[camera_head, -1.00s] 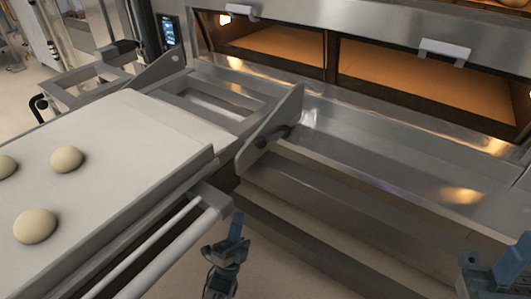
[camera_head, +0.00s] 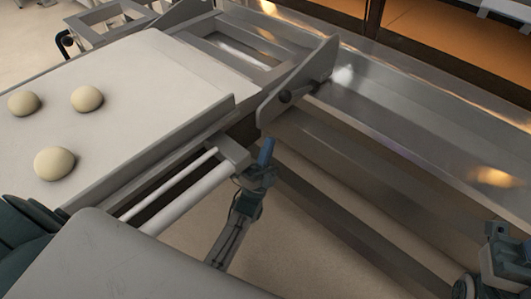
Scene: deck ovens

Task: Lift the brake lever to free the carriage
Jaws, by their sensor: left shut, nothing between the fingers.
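The carriage (camera_head: 155,75) is a pale flat loader deck with a metal side rail, at the left. A pale bar (camera_head: 190,196) runs along its near side and ends in a grey block (camera_head: 233,152). My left gripper (camera_head: 266,152), with blue fingertips, is shut and empty just right of that block; I cannot tell whether it touches. A dark knob (camera_head: 285,97) sits on the angled metal plate (camera_head: 308,80) at the carriage's end. I cannot make out for sure which part is the brake lever. My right gripper (camera_head: 500,250) is at the lower right, its fingers unclear.
Several dough balls (camera_head: 87,99) lie on the carriage. The oven (camera_head: 420,35) stands at the back right with a steel ledge (camera_head: 410,110) in front. Floor (camera_head: 310,240) shows free between my two grippers. My own grey and teal parts cover the lower left.

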